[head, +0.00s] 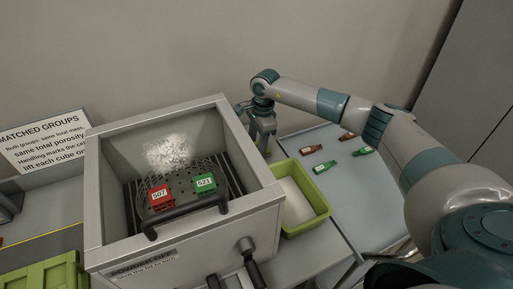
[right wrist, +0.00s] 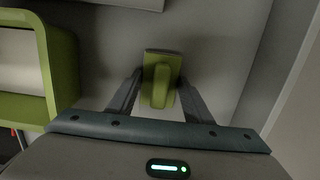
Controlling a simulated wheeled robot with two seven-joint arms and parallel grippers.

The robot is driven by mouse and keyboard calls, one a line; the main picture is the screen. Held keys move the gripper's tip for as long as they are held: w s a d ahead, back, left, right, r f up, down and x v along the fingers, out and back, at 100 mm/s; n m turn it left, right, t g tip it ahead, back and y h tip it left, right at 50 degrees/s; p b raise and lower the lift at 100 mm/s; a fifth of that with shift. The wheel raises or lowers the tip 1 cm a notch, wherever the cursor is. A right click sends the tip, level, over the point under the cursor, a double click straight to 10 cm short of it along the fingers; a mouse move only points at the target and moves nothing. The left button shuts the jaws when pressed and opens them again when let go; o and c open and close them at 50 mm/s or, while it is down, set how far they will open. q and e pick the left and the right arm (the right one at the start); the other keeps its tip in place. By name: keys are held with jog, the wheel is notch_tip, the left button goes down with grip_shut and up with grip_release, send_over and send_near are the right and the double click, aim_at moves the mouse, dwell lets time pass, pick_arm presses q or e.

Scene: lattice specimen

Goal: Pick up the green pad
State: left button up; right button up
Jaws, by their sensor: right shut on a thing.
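The green pad (right wrist: 152,60) shows in the right wrist view as a small olive-green block with a raised grip. My right gripper (right wrist: 158,88) is shut on that grip, with one finger on each side. In the head view my right gripper (head: 263,133) points down just behind the right wall of the grey box, near the far end of the green tray. I cannot make out the pad there. My left gripper is not in view.
The open grey box (head: 262,200) holds a red cube (head: 161,197), a green cube (head: 204,184) and white granules (head: 168,153). A green tray (head: 322,207) stands beside it. A green crate (head: 40,280) is front left.

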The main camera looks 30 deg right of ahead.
aim_at(256, 143)
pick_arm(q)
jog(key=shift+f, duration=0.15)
pick_arm(e)
jog(key=shift+r, duration=0.15)
